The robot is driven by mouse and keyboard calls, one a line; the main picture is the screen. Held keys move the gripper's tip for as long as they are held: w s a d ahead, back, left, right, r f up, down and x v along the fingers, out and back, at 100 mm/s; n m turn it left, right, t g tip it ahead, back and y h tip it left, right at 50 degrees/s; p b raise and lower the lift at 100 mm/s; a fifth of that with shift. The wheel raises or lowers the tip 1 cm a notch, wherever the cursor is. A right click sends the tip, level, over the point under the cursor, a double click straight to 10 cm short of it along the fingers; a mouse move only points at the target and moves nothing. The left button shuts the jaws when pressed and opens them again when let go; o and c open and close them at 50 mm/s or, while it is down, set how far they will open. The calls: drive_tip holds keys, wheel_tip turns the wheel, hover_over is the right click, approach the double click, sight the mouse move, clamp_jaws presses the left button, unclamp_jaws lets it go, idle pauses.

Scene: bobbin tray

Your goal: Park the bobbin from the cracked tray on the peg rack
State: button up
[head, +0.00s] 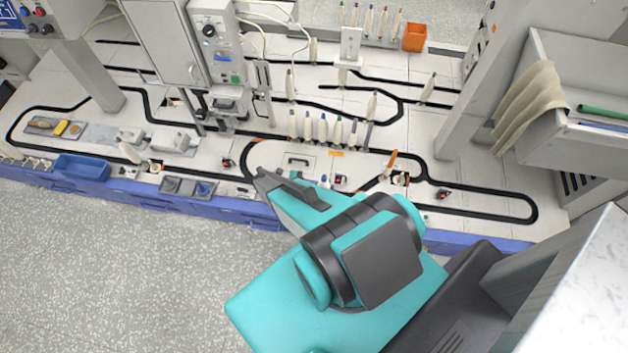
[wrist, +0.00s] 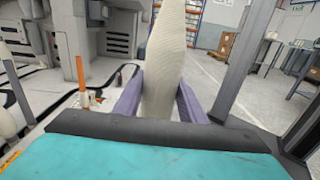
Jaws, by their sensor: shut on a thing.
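In the wrist view, my gripper (wrist: 158,98) is shut on a cream, yarn-wound bobbin (wrist: 166,55). The bobbin stands between the two purple-grey fingers, and its top runs out of the picture. In the head view, my teal arm reaches over the bench's front edge; I cannot make out the held bobbin there. A row of several cream bobbins (head: 308,127) stands upright at mid-bench, beyond my arm. I cannot tell which thing is the peg rack. Small dark carriers with red parts (head: 227,163) sit by the black track. I cannot tell which tray is cracked.
An orange-topped peg (head: 390,161) stands right of my arm and shows in the wrist view (wrist: 83,88). A blue bin (head: 82,167) is at the left front. A grey machine (head: 213,45) and an orange box (head: 415,37) are at the back. Speckled floor is clear at the left.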

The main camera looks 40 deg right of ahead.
drive_tip(key=shift+w+r, duration=0.1)
drive_tip(key=w+a+r+n+t+h+b, duration=0.4)
drive_tip(key=w+r+t, duration=0.4)
drive_tip(key=w, duration=0.4)
drive_tip(key=w+a+r+n+t+h+b, duration=0.25)
drive_tip(key=w+r+n+t, duration=0.3)
drive_tip(key=w+r, duration=0.45)
drive_tip(key=w+a+r+n+t+y+b, duration=0.1)
drive_tip(key=w+a+r+n+t, duration=0.3)
drive_tip(key=a+r, duration=0.4)
drive_tip(key=w+a+r+n+t+y+b, duration=0.2)
drive_tip(key=w+a+r+n+t+b, duration=0.2)
drive_tip(key=a+r+t, duration=0.4)
wheel_tip(320, 180, up, 4)
drive_tip(key=shift+w+a+r+n+b, duration=0.3)
drive_tip(key=shift+w+a+n, duration=0.1)
drive_tip(key=shift+w, duration=0.5)
drive_tip(key=shift+s+f, duration=0.1)
